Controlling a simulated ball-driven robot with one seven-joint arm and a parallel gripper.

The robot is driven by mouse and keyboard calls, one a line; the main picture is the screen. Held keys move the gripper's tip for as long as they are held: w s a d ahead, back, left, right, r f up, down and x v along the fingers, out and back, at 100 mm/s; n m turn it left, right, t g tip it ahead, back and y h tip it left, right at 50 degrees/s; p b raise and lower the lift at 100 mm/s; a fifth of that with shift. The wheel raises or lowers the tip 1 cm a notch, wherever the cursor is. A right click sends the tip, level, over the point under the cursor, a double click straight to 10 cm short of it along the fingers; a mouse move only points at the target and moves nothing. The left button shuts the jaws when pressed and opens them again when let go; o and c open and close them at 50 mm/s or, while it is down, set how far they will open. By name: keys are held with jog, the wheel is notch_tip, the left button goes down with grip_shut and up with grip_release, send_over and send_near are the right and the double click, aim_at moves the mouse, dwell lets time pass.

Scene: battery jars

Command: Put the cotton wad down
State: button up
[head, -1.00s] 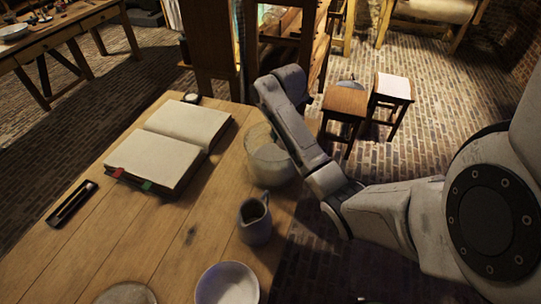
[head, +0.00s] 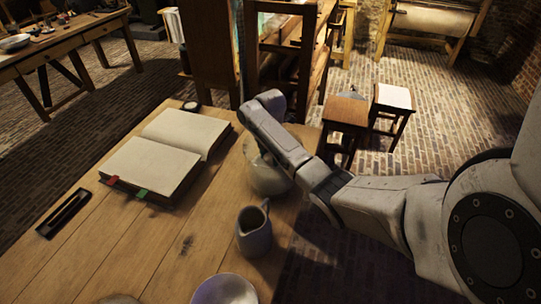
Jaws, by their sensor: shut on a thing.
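My arm reaches in from the right, and its far end is over the table beside a glass jar. My gripper's fingers do not show; the arm's end links hide that area. No cotton wad can be made out, and whether one is in the fingers cannot be seen. The glass jar (head: 262,178) stands on the wooden table (head: 150,250) near its right edge, partly behind my arm. It looks cloudy, and its contents cannot be told.
A grey pitcher (head: 254,236) stands in front of the jar, and a white bowl (head: 224,291) is at the bottom edge. An open book (head: 150,168) and a dark narrow tray (head: 63,214) lie left. Two stools (head: 345,112) stand beyond the table. Bare wood lies mid-table.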

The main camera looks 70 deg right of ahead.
jog(key=shift+f, duration=0.2)
jog(key=o, duration=0.9)
notch_tip(320, 180, up, 12)
jog(key=shift+r+p, duration=0.15)
jog(key=shift+p, duration=0.45)
dwell(0.4)
